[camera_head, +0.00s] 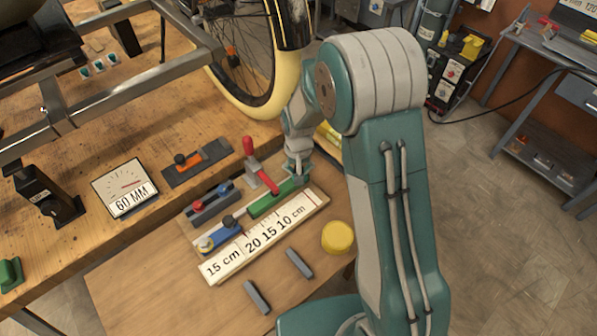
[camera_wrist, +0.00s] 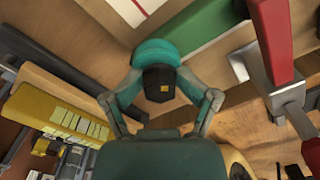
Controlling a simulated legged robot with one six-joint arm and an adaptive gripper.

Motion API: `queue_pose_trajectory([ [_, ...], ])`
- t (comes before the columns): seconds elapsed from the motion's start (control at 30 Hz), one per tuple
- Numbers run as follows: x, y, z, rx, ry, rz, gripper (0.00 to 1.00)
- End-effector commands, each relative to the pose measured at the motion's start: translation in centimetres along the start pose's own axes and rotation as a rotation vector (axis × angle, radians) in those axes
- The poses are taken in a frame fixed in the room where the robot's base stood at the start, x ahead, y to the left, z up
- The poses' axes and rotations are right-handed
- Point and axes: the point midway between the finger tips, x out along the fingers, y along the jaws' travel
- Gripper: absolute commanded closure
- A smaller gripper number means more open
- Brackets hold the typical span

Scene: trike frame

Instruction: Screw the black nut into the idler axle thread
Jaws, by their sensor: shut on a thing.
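My gripper (camera_head: 298,172) is low over the bench, at the right end of a green block (camera_head: 271,199). In the wrist view, its teal fingers (camera_wrist: 158,78) are closed around a small black piece with a yellow mark, which looks like the black nut (camera_wrist: 158,84). In the head view the nut is hidden by the gripper. The metal trike frame (camera_head: 120,88) stands at the upper left, well apart from my gripper. I cannot pick out the idler axle thread in either view.
A white ruler board (camera_head: 265,236) lies in front of my gripper. A red-handled clamp (camera_head: 259,165) stands close by on its left; it also shows in the wrist view (camera_wrist: 272,35). A yellow round container (camera_head: 338,237) and two grey bars lie on the near bench. A wheel (camera_head: 243,55) rises behind.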

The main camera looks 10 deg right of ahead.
Motion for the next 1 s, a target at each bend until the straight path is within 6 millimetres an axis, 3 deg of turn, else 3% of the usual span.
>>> queue_pose_trajectory([
  [0.83,0.37,0.01,0.26,0.214,-0.008,0.002,0.65],
  [1.0,0.39,0.01,0.27,0.333,-0.008,0.002,0.65],
])
